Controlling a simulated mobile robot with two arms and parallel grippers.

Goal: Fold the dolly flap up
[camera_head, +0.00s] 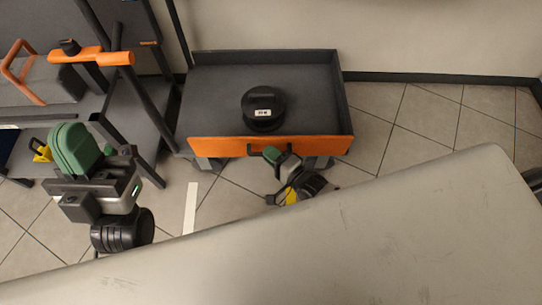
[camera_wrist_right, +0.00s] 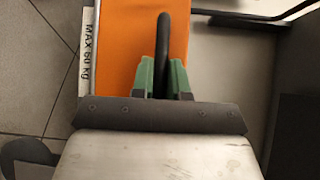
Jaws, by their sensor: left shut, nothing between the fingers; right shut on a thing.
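The dolly (camera_head: 215,90) is a grey platform with raised walls at the back and right. Its orange flap (camera_head: 220,146) runs along the near edge; I cannot tell its exact tilt. A black handle (camera_head: 253,150) is on the flap and also shows in the right wrist view (camera_wrist_right: 163,40). My right gripper (camera_head: 280,158) is shut on this handle, its green fingers on either side of it in the right wrist view (camera_wrist_right: 163,78). My left gripper (camera_head: 75,150) is shut and empty, left of the dolly and apart from it.
A round black object with a white label (camera_head: 263,110) sits on the dolly. A grey rack with an orange-ended bar (camera_head: 90,57) stands at the left. A large pale surface (camera_head: 330,250) fills the foreground. Tiled floor (camera_head: 400,115) is clear to the dolly's right.

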